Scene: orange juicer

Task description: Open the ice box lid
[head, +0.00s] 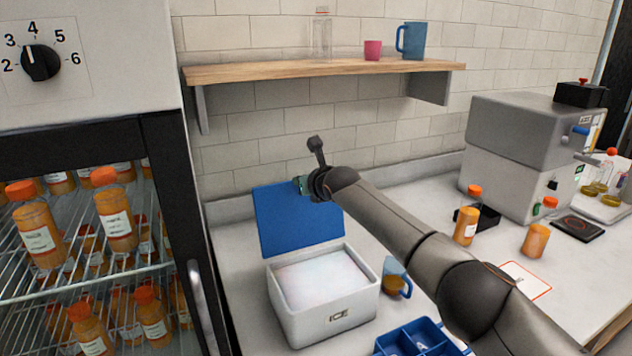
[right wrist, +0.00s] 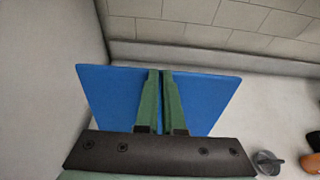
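The white ice box (head: 325,318), with an "ICE" label on its front, stands on the counter. Its blue lid (head: 290,225) is raised, standing up at the box's back left side, and the pale ice (head: 318,280) inside shows. My right gripper (head: 302,186) is at the lid's upper right edge. In the right wrist view its green fingers (right wrist: 160,72) are together in front of the blue lid (right wrist: 110,95), which shows on both sides of them. I cannot tell whether they touch it. My left gripper is not in view.
A mug with orange liquid (head: 394,280) stands right of the box, and a blue divided tray (head: 418,340) is in front. A shelf (head: 325,70) hangs above. A fridge with juice bottles (head: 115,215) is at left, and a grey machine (head: 530,150) at back right.

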